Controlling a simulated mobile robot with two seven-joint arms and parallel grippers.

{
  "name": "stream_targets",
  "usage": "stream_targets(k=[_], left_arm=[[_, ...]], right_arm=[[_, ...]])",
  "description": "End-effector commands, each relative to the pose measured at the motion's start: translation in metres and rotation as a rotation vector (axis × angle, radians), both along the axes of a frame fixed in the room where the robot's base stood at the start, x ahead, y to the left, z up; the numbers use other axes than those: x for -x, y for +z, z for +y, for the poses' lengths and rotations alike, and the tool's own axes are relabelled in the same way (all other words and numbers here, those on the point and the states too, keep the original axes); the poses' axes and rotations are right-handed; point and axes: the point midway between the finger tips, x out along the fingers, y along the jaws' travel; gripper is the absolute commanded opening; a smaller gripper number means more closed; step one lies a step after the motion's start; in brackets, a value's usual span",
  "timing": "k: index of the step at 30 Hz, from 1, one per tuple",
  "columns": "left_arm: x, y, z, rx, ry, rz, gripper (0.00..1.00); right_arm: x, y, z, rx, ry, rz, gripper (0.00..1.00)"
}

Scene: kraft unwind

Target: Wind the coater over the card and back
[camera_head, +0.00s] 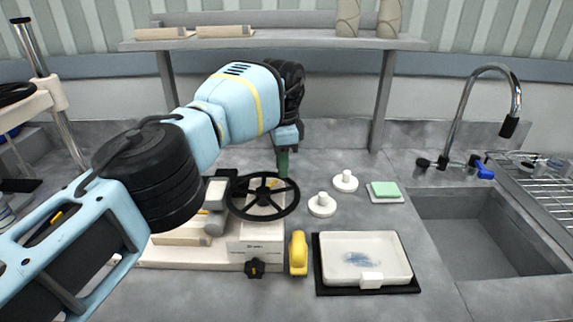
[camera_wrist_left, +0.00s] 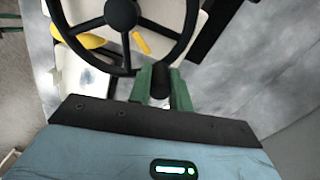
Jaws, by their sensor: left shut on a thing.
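The coater (camera_head: 252,240) is a pale machine on the counter with a black spoked handwheel (camera_head: 263,196) on top and a black star knob (camera_head: 254,268) low on its front. My left gripper (camera_head: 283,165) is at the far side of the wheel. In the left wrist view its green fingers (camera_wrist_left: 161,85) are shut on the wheel's dark upright handle (camera_wrist_left: 160,78) at the rim. A pale flat piece (camera_head: 182,235), perhaps the card's bed, lies left of the wheel, partly behind my arm. I cannot make out the card itself. My right gripper is not in view.
A yellow object (camera_head: 298,253) stands right of the coater. A white tray (camera_head: 400,268) on a black mat, two white knobbed pieces (camera_head: 322,205) and a green sponge (camera_head: 385,189) lie further right. The sink (camera_head: 480,235) and tap (camera_head: 462,115) are at far right.

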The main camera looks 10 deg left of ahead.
Motion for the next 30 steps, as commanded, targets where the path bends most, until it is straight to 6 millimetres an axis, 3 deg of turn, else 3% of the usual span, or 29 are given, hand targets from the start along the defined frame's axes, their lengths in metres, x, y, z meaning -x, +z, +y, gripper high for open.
stream_targets(k=[23,24,28,30], left_arm=[[-0.0035,0.0,0.0075,-0.001,0.08,-0.002,0.0],[-0.0036,0.0,0.0076,-0.001,0.08,-0.002,0.22],[-0.0035,0.0,0.0074,-0.001,0.079,-0.001,0.39],[-0.0033,-0.0001,0.0072,-0.001,0.078,-0.001,0.41]], right_arm=[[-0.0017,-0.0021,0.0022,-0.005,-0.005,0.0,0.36],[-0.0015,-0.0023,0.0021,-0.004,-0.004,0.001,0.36],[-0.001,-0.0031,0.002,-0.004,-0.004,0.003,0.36],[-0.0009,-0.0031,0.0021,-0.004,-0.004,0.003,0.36]])
